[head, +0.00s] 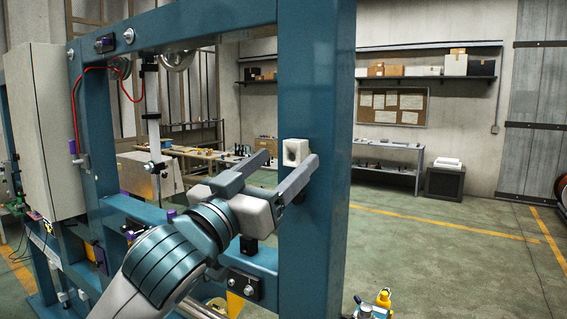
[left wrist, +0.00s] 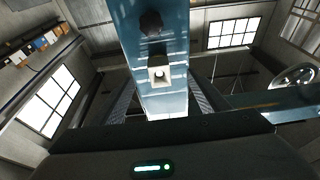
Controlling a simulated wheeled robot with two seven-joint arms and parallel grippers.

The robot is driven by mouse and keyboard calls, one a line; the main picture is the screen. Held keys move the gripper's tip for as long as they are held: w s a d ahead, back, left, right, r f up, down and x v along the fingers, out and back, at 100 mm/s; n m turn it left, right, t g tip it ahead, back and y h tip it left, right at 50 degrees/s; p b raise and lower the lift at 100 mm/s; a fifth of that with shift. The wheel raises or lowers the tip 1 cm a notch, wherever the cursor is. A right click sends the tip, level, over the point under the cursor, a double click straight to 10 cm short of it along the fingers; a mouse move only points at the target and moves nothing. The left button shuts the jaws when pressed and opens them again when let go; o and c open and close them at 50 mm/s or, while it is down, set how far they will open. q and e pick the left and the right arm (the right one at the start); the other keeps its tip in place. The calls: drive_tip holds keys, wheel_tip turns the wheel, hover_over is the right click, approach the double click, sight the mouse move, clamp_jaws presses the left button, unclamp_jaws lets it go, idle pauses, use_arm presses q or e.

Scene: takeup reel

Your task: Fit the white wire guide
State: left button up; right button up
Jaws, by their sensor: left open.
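The white wire guide (head: 296,151) is a small pale block with a round hole. It sits against the face of the blue upright post (head: 318,80). My left gripper (head: 290,158) is open, with its fingertips on either side of the guide in the head view; I cannot tell whether they touch it. In the left wrist view the guide (left wrist: 159,75) shows against the post, with a dark round knob (left wrist: 151,22) near it. The wrist view shows no clear contact with the fingers. My right gripper is in neither view.
A blue crossbeam (head: 262,258) and a grey cabinet (head: 45,130) with a red cable (head: 76,95) lie left of the post. A yellow object (head: 383,298) stands at the bottom right. The floor (head: 440,240) right of the post is mostly clear.

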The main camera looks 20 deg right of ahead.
use_arm(q)
drive_tip(key=shift+v, duration=1.6)
drive_tip(key=shift+f, duration=0.1)
drive_tip(key=b+v, duration=1.5)
drive_tip(key=v, duration=0.2)
drive_tip(key=shift+s+a, duration=0.1)
drive_tip(key=shift+a, duration=0.05)
